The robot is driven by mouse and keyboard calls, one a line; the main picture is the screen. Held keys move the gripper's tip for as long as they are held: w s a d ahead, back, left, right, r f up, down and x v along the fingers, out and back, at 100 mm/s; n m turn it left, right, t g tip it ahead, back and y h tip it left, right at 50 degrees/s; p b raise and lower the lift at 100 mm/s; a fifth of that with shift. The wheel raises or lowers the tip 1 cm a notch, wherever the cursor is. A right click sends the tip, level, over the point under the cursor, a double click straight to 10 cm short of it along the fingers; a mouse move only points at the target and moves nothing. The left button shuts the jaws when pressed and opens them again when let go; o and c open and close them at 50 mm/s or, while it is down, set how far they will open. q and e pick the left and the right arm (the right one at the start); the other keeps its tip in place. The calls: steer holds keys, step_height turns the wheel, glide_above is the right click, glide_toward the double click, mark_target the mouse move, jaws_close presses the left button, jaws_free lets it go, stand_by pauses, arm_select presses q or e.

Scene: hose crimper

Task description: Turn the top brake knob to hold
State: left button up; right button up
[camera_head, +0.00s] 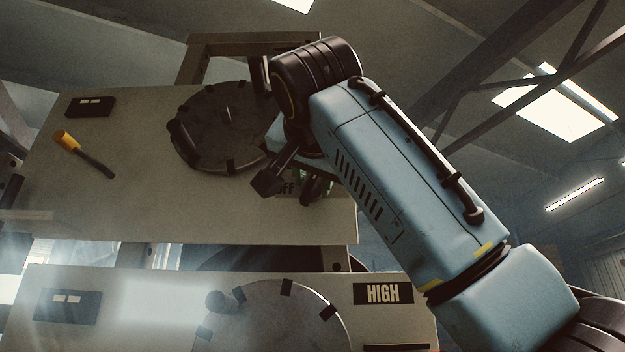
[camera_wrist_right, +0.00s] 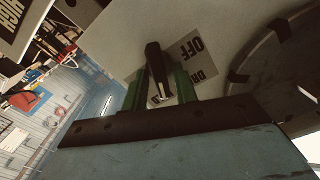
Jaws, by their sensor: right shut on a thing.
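The top brake knob (camera_wrist_right: 154,60) is a black bar-shaped knob in the right wrist view. A label plate (camera_wrist_right: 203,72) behind it reads OFF, with a second, partly hidden word starting with DR. The label, partly covered, also shows on the upper panel in the head view (camera_head: 286,189). My right gripper (camera_wrist_right: 160,88) has its green fingers on either side of the knob and is shut on it. In the head view my right gripper (camera_head: 296,184) is at the upper panel's lower right, and the knob cannot be made out clearly. My left gripper is not in view.
The upper panel (camera_head: 120,205) carries a round dark disc (camera_head: 215,125) left of my right gripper and a yellow-tipped lever (camera_head: 66,140) at far left. Below it is a lower panel (camera_head: 150,325) with another disc (camera_head: 275,325) and a HIGH label (camera_head: 383,293).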

steer(key=shift+m, duration=0.6)
steer(key=o, duration=0.6)
steer(key=shift+d, duration=0.1)
steer(key=s+b, duration=0.4)
steer(key=s, duration=0.9)
steer(key=shift+s, duration=0.25)
